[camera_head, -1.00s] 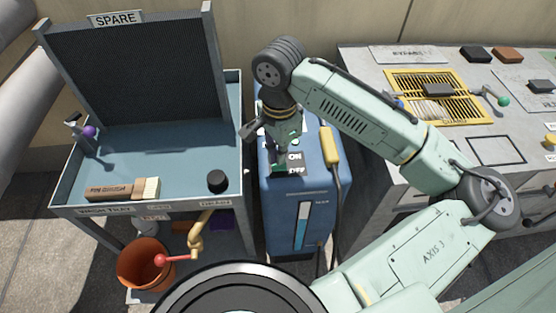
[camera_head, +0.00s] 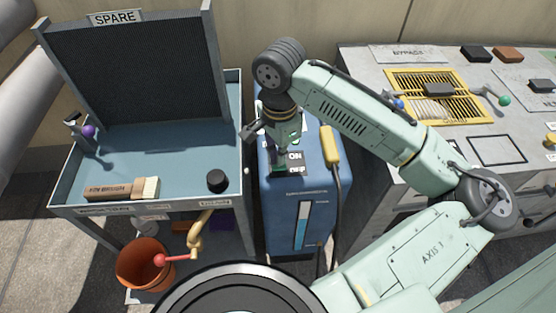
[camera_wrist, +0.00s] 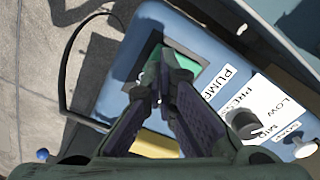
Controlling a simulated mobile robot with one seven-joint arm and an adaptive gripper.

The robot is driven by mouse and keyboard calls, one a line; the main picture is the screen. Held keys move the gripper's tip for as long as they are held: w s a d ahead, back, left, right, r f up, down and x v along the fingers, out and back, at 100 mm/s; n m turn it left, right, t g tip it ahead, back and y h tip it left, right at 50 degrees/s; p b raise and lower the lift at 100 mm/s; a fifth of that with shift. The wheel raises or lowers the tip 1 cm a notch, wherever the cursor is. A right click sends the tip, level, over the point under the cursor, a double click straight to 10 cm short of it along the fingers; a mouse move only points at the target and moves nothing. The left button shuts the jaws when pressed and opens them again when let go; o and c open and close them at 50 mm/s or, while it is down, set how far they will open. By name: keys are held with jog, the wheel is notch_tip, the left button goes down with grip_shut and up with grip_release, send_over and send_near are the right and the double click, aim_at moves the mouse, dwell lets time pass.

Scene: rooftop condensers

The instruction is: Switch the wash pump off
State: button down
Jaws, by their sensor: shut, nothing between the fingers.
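The wash pump (camera_head: 275,205) is a blue box with a level gauge on its front, between the tray stand and the grey bench. Its top has an ON label (camera_head: 295,156) and a partly covered OFF label. My gripper (camera_wrist: 158,97) points down at the pump's top with its fingers together and empty. In the wrist view the fingertips are over a green switch area (camera_wrist: 195,64) by the PUMP label (camera_wrist: 217,83). The fingers hide much of the switch, so I cannot tell its tilt or whether they touch it.
A black knob (camera_wrist: 243,124) by a pressure scale and a white soap knob (camera_wrist: 304,148) are near the fingers. A yellow handle (camera_head: 329,146) with a cable is at the pump's right. The tray (camera_head: 150,135) holds a brush (camera_head: 122,188). An orange bucket (camera_head: 143,263) stands below.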

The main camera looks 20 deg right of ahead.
jog(key=shift+f+b, duration=0.5)
jog(key=shift+f, duration=0.45)
dwell(0.3)
notch_tip(320, 180, up, 7)
jog(key=p, duration=0.7)
jog(key=shift+r, duration=0.1)
dwell(0.5)
